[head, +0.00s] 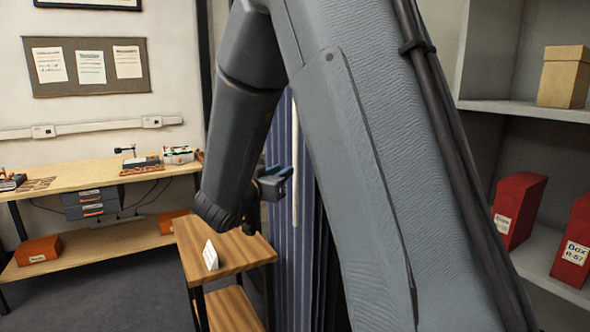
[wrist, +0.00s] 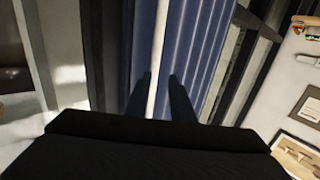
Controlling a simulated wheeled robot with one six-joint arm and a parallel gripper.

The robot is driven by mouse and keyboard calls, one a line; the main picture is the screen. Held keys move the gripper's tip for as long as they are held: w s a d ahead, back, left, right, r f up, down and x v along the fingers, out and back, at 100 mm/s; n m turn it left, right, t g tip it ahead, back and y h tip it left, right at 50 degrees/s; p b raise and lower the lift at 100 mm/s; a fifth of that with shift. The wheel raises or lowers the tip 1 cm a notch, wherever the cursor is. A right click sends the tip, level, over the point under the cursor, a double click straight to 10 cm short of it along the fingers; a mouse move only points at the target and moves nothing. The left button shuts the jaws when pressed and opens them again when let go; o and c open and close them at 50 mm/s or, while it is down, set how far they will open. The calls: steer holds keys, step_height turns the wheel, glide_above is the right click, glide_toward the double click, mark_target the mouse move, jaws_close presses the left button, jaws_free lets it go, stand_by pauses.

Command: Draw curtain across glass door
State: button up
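A blue pleated curtain (head: 308,230) hangs behind my arm in the head view. It fills the upper middle of the wrist view (wrist: 205,45). A thin pale rod (head: 295,150) hangs upright in front of it and also shows in the wrist view (wrist: 158,50). My gripper (head: 287,178) is just left of the rod in the head view. In the wrist view my gripper's two fingers (wrist: 160,88) are apart, with the rod lined up between them and a gap on each side. My arm hides much of the curtain. I cannot clearly make out the glass door.
A small wooden table (head: 235,248) with a white card (head: 210,255) stands below my gripper. A workbench (head: 95,180) is at the left. Shelves (head: 530,110) with red boxes (head: 520,205) are at the right. Open floor (head: 110,290) lies at the lower left.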

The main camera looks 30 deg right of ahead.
mark_target(294, 164)
steer(key=shift+h, duration=0.4)
steer(key=shift+s+d+p+x, duration=0.15)
steer(key=shift+p+x, duration=0.25)
steer(key=shift+x, duration=1.55)
steer(key=shift+s+d+p+x, duration=0.1)
steer(key=shift+s+p+x, duration=0.2)
steer(key=shift+x, duration=1.7)
steer(key=shift+w+r, duration=0.1)
steer(key=shift+r, duration=0.05)
jaws_close()
